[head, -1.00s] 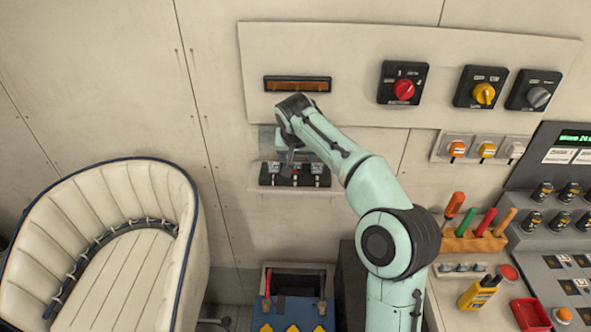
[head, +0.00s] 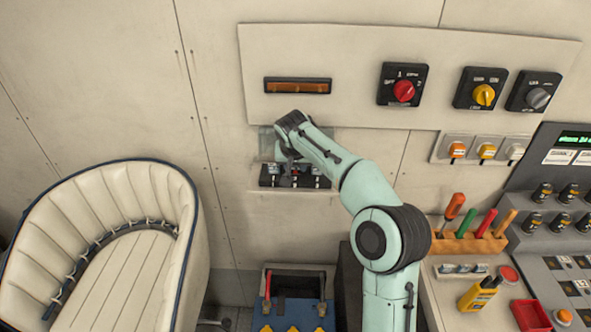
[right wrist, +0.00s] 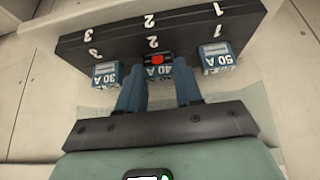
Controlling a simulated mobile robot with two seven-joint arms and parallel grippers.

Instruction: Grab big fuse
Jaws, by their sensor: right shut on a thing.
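A black fuse block (head: 268,182) is mounted on the wall below the panel. In the right wrist view the block (right wrist: 110,43) has slots numbered 1, 2 and 3. Blue fuses marked 30 A (right wrist: 106,72) and 50 A (right wrist: 216,57) sit in the outer slots. A fuse marked 40 A (right wrist: 158,72), with a red part, is in the middle slot. My right gripper (right wrist: 160,80) is shut on the 40 A fuse, one finger on each side of it. In the head view the right gripper (head: 293,160) partly hides the block. My left gripper is not in view.
A panel with a red knob (head: 403,92), a yellow knob (head: 484,95) and an amber window (head: 297,86) is above. A padded seat (head: 110,235) is left, and a battery box (head: 292,312) is below. Tools stand in a rack (head: 465,240) on the right bench.

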